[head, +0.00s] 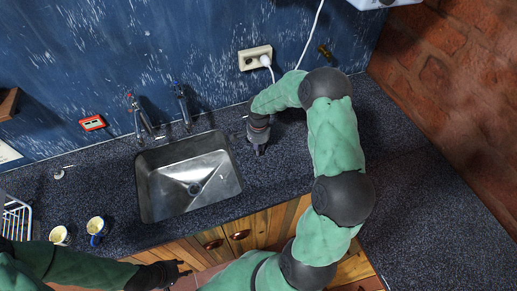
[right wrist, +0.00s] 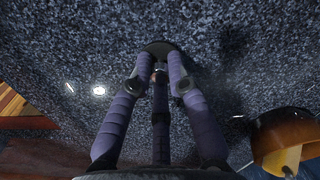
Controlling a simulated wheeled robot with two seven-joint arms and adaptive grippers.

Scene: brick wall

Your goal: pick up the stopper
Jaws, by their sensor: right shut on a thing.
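My right gripper (head: 259,150) points down at the dark speckled counter, just right of the sink. In the right wrist view the right gripper (right wrist: 160,75) has its purple fingers closed in around a dark round piece, which I take to be the stopper (right wrist: 158,47). The fingers hide much of it, and it is close to or on the counter; I cannot tell if it touches. The stopper cannot be made out in the head view. My left gripper (head: 182,268) is low in the head view, in front of the cabinets; its opening is unclear.
The steel sink (head: 190,178) is left of my right gripper, with two taps behind it. A wall socket (head: 255,57) with a white cord is behind. Two cups stand at the left near a rack (head: 16,220). The counter at right is clear. A brown rounded object (right wrist: 285,135) shows in the wrist view.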

